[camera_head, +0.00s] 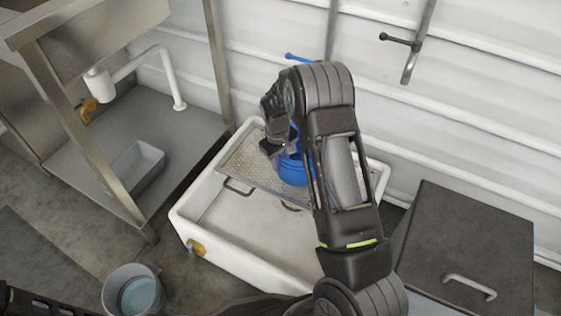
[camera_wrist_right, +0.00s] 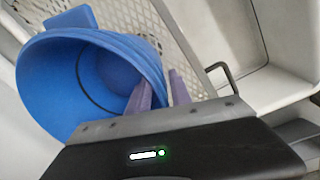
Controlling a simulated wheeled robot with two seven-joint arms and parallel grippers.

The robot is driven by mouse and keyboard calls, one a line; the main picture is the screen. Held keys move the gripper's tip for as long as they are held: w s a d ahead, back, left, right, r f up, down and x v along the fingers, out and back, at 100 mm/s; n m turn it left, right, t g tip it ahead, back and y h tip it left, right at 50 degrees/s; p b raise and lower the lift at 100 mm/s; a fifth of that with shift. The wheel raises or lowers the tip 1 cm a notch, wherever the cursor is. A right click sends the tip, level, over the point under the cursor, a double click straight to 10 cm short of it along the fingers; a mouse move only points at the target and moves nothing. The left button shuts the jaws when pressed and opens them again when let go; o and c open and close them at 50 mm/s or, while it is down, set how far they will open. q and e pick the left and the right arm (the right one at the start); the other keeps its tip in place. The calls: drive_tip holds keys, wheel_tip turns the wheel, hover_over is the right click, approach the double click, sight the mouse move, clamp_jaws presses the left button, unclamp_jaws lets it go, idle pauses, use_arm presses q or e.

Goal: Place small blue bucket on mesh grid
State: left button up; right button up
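The small blue bucket (camera_head: 292,172) is at the mesh grid (camera_head: 247,160) in the white tub, partly hidden behind my right arm. In the wrist view the bucket (camera_wrist_right: 62,85) is large, with its open mouth towards the camera. My right gripper (camera_head: 278,142) is at the bucket's rim. In the wrist view its fingers (camera_wrist_right: 160,92) are close together, one on the inner side and one outside, with the bucket wall between them. The mesh (camera_wrist_right: 128,14) shows behind the bucket; I cannot tell whether the bucket's base touches it. My left gripper is not in view.
The white tub (camera_head: 235,236) has bare space in front of the grid. A grey bucket (camera_head: 133,290) stands at lower left. A steel rack holds a grey tray (camera_head: 135,165). A dark lidded box (camera_head: 470,245) stands at right. A white corrugated wall closes the back.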

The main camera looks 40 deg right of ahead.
drive_tip(key=shift+r+p, duration=0.3)
drive_tip(key=shift+r, duration=0.4)
wheel_tip(320, 180, up, 11)
drive_tip(key=a+p, duration=0.1)
drive_tip(key=p, duration=0.2)
drive_tip(key=shift+s, duration=0.15)
drive_tip(key=shift+f, duration=0.1)
drive_tip(key=s+a+f+y, duration=0.1)
drive_tip(key=s+a+f, duration=0.3)
drive_tip(key=a+f, duration=0.35)
drive_tip(key=s+a+f+y, duration=0.2)
drive_tip(key=s+a+f, duration=0.3)
drive_tip(key=a+f, duration=0.3)
drive_tip(key=s+a+f+m+t+y, duration=0.1)
drive_tip(key=s+a+f+m, duration=0.1)
drive_tip(key=s+a, duration=1.2)
drive_tip(key=shift+s+a+m+y, duration=0.25)
drive_tip(key=shift+s+m+y, duration=0.15)
drive_tip(key=shift+s+m, duration=0.3)
